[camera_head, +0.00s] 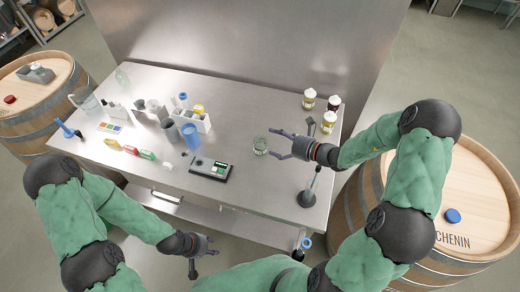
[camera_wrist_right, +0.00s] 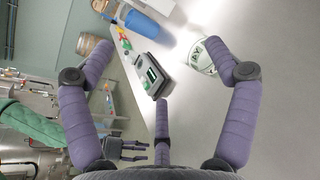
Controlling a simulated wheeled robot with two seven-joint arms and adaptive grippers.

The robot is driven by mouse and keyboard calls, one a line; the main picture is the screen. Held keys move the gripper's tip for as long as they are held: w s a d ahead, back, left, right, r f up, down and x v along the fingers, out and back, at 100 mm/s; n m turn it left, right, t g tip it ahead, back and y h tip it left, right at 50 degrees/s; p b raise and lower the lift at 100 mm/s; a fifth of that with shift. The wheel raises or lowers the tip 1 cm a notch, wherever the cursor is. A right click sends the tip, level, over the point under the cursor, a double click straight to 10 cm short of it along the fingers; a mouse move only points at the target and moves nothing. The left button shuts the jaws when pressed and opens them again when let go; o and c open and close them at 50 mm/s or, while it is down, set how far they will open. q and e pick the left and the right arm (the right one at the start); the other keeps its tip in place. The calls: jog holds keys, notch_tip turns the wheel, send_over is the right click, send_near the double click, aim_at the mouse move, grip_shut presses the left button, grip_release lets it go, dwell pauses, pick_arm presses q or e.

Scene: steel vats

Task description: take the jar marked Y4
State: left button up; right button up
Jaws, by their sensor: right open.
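A small clear glass jar (camera_head: 260,146) stands on the steel table, right of the middle. In the right wrist view the jar (camera_wrist_right: 203,57) shows a pale label with dark marks, turned and too small to read surely. My right gripper (camera_head: 272,144) is open, its fingers spread and pointing left at the jar, tips close beside it. In the right wrist view the jar is behind one fingertip of the right gripper (camera_wrist_right: 158,60), off to one side of the gap. I cannot tell whether they touch. My left gripper (camera_head: 204,262) is open and empty before the table's front edge.
A grey meter (camera_head: 210,169) lies left of the jar, with a blue cup (camera_head: 191,137) behind it. Yellow-labelled jars (camera_head: 309,98) stand at the back right. A black-based stand (camera_head: 307,198) is at the front right. Barrels flank the table.

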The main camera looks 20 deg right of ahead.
jog(key=b, duration=0.7)
send_near(264, 148)
jog(key=x, duration=0.4)
jog(key=shift+w+a+f, duration=0.15)
jog(key=shift+w+f, duration=0.05)
jog(key=shift+w, duration=0.15)
jog(key=b+x, duration=0.1)
jog(key=x, duration=0.4)
jog(key=shift+w+a+f, duration=0.1)
jog(key=shift+a, duration=0.05)
jog(key=shift+b+x, duration=0.6)
jog(key=shift+x, duration=2.05)
jog(key=shift+d+f, duration=0.15)
jog(key=shift+d, duration=0.05)
